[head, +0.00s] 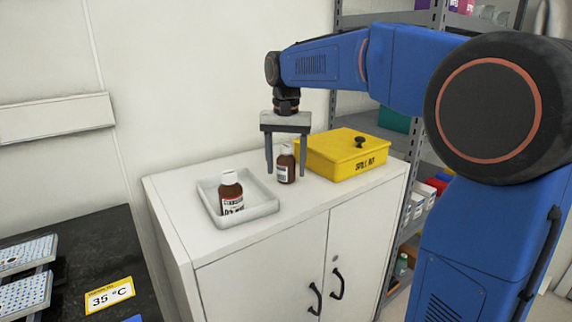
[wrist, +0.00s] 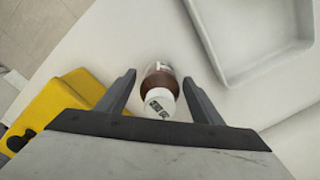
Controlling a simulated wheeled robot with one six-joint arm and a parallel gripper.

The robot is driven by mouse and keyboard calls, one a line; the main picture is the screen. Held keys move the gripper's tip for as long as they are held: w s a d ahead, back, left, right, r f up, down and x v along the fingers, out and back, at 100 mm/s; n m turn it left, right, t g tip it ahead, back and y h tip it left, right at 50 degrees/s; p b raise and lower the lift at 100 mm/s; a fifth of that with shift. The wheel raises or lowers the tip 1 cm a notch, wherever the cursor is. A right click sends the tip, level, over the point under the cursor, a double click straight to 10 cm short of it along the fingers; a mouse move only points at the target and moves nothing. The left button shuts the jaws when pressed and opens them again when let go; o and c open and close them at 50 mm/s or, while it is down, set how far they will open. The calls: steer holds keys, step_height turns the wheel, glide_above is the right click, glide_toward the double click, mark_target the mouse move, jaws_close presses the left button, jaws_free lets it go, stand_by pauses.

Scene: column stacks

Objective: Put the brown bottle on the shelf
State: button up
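A brown bottle (head: 286,164) with a white cap and a pale label stands upright on the white cabinet top, between the tray and the yellow box. My gripper (head: 285,172) points down over it, fingers open, one on each side of the bottle. In the wrist view the bottle (wrist: 160,88) lies between the spread fingers, with a gap on both sides. A second, larger brown bottle (head: 230,193) stands in a white tray (head: 261,210) to the left. The grey metal shelf (head: 408,192) is behind and right of the cabinet, partly hidden by my arm.
A yellow box (head: 340,156) with a black knob sits right of the gripper; it also shows in the wrist view (wrist: 50,105). The white cabinet (head: 300,215) has free room along its front edge. A dark bench (head: 100,240) stands at lower left.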

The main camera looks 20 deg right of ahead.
steer(key=shift+r, duration=0.1)
step_height(320, 180, up, 12)
steer(key=shift+r, duration=0.1)
stand_by(0.4)
